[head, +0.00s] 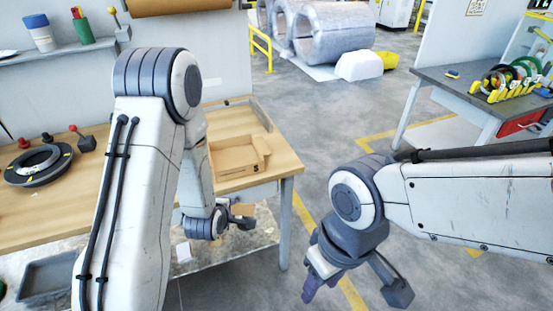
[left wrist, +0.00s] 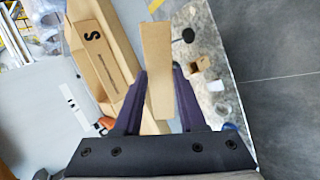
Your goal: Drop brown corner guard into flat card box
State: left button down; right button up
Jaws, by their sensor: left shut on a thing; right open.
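The brown corner guard (left wrist: 156,62) is a plain tan strip held upright between the purple fingers of my left gripper (left wrist: 159,88). In the head view a small brown end of it shows beside my left gripper (head: 236,214), low in front of the wooden bench edge. The flat card box (head: 226,163) is shallow and brown and lies on the bench's right end, above the gripper in the picture. In the left wrist view the box (left wrist: 90,36), marked with an S, is left of the guard and apart from it. My right gripper (head: 316,284) hangs open and empty over the floor.
The wooden bench (head: 275,166) has a raised rim at the back right. A grey bin (head: 45,278) stands low at left. Another table (head: 440,82) with coloured rings stands at right.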

aim_at(229, 161)
jog(key=z, duration=1.95)
jog(key=k, duration=1.65)
jog(key=u, duration=1.65)
jog(key=i, duration=1.55)
